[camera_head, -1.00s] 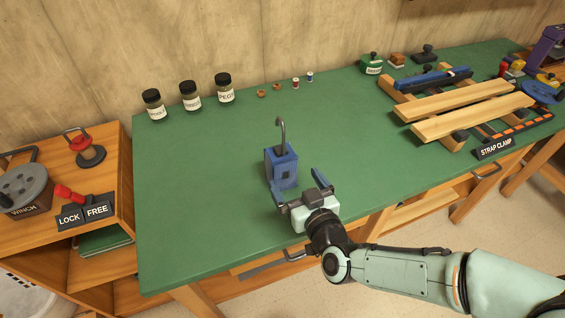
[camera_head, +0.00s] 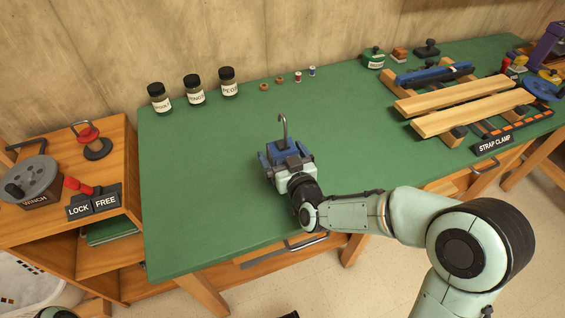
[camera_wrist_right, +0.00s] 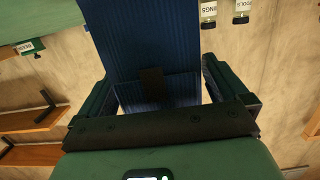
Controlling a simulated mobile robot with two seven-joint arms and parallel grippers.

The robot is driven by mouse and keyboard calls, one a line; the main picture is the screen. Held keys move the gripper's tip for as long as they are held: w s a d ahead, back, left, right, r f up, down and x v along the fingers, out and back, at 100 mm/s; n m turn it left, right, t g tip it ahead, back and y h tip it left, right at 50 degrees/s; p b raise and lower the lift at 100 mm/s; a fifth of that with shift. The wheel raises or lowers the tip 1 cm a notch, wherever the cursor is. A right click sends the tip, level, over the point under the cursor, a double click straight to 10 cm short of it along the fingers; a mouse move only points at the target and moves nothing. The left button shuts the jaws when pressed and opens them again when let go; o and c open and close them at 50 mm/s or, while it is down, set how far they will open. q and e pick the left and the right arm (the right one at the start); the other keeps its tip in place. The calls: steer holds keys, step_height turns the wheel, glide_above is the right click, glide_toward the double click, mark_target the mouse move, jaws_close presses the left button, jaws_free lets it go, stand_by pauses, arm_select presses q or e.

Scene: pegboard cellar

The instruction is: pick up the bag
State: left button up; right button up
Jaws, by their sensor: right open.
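The bag (camera_head: 279,149) is a small dark blue block-like bag with a tall grey hooked handle, standing upright on the green bench top. In the right wrist view its ribbed blue side (camera_wrist_right: 140,40) fills the upper middle, with a dark patch low on it. My right gripper (camera_head: 286,158) is at the bag's near side and hides much of it. In the wrist view its open fingers (camera_wrist_right: 160,88) lie to either side of the bag; whether they touch it I cannot tell.
Several dark-lidded jars (camera_head: 194,90) and small spools stand along the bench's back. A strap clamp with wooden boards (camera_head: 470,112) lies to the right. A winch (camera_head: 30,181) sits on the wooden cabinet at left. The green bench top (camera_head: 200,200) around the bag is mostly clear.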

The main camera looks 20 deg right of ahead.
steer(key=c, duration=1.1)
steer(key=shift+r, duration=0.15)
steer(key=shift+c, duration=0.3)
